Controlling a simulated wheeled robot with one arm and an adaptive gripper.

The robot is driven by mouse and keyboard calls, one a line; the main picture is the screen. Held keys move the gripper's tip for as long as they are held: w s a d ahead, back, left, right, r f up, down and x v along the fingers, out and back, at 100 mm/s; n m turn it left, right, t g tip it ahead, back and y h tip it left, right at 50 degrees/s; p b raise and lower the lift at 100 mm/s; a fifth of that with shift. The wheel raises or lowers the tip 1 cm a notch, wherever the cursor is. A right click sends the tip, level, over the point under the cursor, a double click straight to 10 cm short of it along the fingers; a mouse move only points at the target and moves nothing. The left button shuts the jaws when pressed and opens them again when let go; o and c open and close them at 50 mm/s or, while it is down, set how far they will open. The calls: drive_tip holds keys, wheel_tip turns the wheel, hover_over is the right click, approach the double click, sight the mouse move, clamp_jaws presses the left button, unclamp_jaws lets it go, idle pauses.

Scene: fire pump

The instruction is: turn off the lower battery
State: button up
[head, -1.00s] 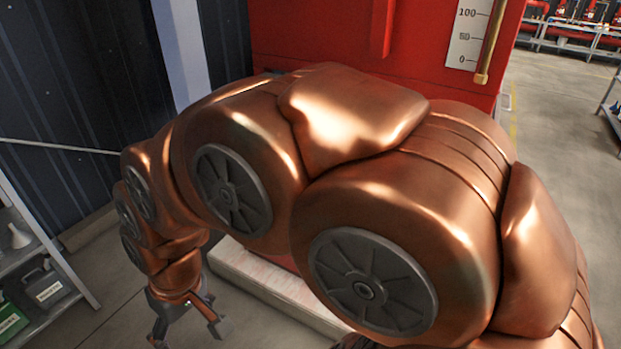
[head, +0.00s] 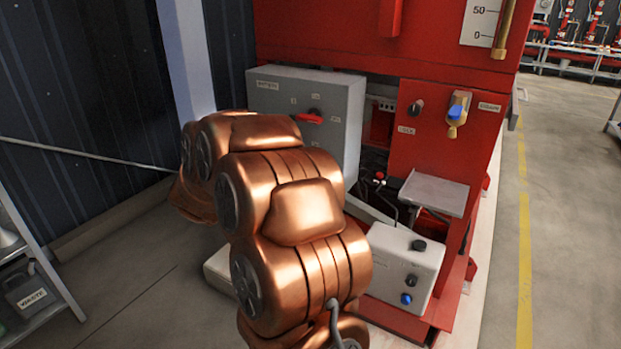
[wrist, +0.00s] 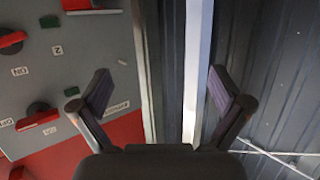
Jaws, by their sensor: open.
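A grey battery box (head: 335,95) is fixed to the front of the red machine. A red rotary handle (head: 310,117) sits on its face in the head view; my arm covers the lower part. In the wrist view the grey panel (wrist: 90,60) fills the left side, with lettering that looks upside down. One red handle (wrist: 12,40) is at its upper left edge, and another (wrist: 38,120) is below it in the picture. My gripper (wrist: 160,92) is open and empty, right of both handles and apart from them. The head view hides it behind my arm.
A white box with knobs (head: 405,265) and a small metal shelf (head: 435,193) stand right of my arm. A blue-handled valve (head: 457,113) is on the red panel. A dark corrugated wall (head: 85,90) and a grey rack (head: 45,270) are at left. Floor at right is clear.

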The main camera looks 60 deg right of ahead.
drive_tip(key=s+d+f+m+g+h+b, duration=0.25)
drive_tip(key=s+d+g+h, duration=0.2)
drive_tip(key=s+d, duration=0.3)
drive_tip(key=s+d+f+m+g+h+b, duration=0.1)
drive_tip(key=s+d+f+m+g+h, duration=0.2)
drive_tip(key=s+d+g, duration=0.35)
drive_tip(key=shift+w+d+r+n+t+y+b, duration=0.2)
drive_tip(key=shift+d+t, duration=0.3)
drive_tip(key=shift+d, duration=1.85)
drive_tip(key=shift+s+d+f+n+t+y+b, duration=0.1)
drive_tip(key=shift+d+t+b, duration=0.3)
drive_tip(key=shift+d, duration=1.95)
drive_tip(key=shift+c, duration=0.3)
